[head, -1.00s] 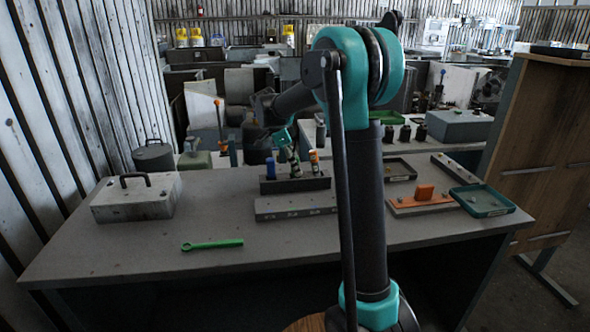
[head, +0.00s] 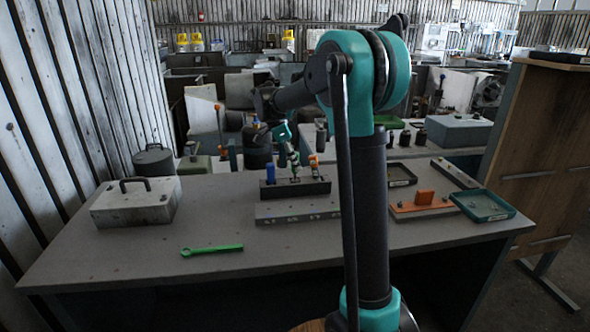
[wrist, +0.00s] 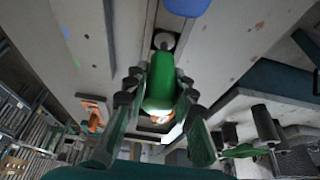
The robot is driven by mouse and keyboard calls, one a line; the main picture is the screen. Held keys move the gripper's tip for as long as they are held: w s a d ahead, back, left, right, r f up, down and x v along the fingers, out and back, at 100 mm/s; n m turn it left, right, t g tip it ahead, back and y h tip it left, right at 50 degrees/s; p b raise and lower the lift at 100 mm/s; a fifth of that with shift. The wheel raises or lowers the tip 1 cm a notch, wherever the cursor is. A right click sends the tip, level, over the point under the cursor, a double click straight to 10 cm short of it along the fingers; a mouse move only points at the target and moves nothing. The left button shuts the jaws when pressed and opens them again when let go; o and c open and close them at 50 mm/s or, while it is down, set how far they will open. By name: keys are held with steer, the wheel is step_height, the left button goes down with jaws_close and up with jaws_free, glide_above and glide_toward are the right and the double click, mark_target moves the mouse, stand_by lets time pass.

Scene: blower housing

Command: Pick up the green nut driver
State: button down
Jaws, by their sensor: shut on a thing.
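In the wrist view the green nut driver (wrist: 160,88) has its green handle between the two fingers of my gripper (wrist: 160,105), which is shut on it. In the head view my gripper (head: 293,158) is above the middle of the dark tool rack (head: 312,188) on the table, and largely hides the driver there. I cannot tell whether the driver's tip is clear of the rack. A blue-handled tool (head: 270,170) stands in the rack to the left, and an orange-handled one (head: 314,167) to the right.
A green wrench (head: 212,249) lies at the table's front left. A grey box with a handle (head: 136,202) stands at the left. An orange block on a plate (head: 424,197) and a green tray (head: 483,205) are on the right. The front middle of the table is clear.

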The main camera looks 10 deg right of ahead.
step_height(320, 180, up, 17)
steer(key=shift+f, duration=0.1)
stand_by(0.3)
steer(key=c, duration=1.9)
jaws_free()
steer(key=shift+c, duration=0.2)
jaws_close()
steer(key=shift+d, duration=0.1)
